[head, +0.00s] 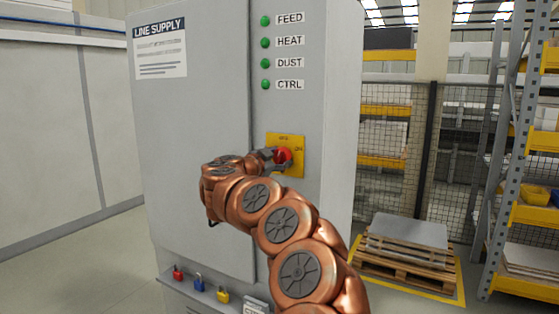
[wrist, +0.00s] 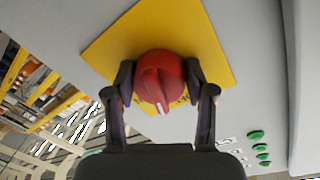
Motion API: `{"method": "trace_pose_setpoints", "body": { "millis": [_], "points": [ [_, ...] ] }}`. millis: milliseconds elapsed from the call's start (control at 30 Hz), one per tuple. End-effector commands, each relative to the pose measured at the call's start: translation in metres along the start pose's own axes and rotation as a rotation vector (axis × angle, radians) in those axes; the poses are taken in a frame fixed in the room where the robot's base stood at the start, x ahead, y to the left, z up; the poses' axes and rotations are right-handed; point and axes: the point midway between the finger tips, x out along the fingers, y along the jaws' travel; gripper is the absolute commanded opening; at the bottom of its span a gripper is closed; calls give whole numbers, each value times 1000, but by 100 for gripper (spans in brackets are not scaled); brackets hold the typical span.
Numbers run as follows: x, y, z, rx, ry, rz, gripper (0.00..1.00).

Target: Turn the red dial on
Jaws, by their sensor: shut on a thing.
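The red dial (head: 283,156) sits on a yellow plate (head: 298,141) on the front of the grey line supply cabinet (head: 195,110). In the wrist view the dial (wrist: 160,80) is round with a raised grip bar and a white pointer mark at its lower edge. The yellow plate (wrist: 213,57) lies behind it. My gripper (wrist: 160,78) has one finger on each side of the dial and is shut on it. In the head view my gripper (head: 275,158) partly covers the dial and plate. The lettering on the plate is partly hidden.
Several green lamps (head: 265,42), labelled FEED, HEAT, DUST and CTRL, are above the dial. A shelf below holds red, blue and yellow padlocks (head: 223,296). A loaded pallet (head: 405,245) and a shelving rack (head: 515,150) stand to the right.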

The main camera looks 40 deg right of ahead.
Motion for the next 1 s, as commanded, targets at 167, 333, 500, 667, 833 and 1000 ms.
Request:
{"method": "trace_pose_setpoints", "body": {
  "millis": [167, 333, 500, 667, 833, 1000],
  "points": [
    [-1, -1, 1, 168, -13, 1, 20],
    [-1, -1, 1, 329, -26, 4, 20],
    [-1, -2, 0, 492, -36, 7, 20],
    [-2, -2, 1, 641, -50, 8, 20],
    [-1, -2, 1, 801, -62, 11, 20],
    [-1, -3, 1, 946, -74, 14, 20]
  ]
}}
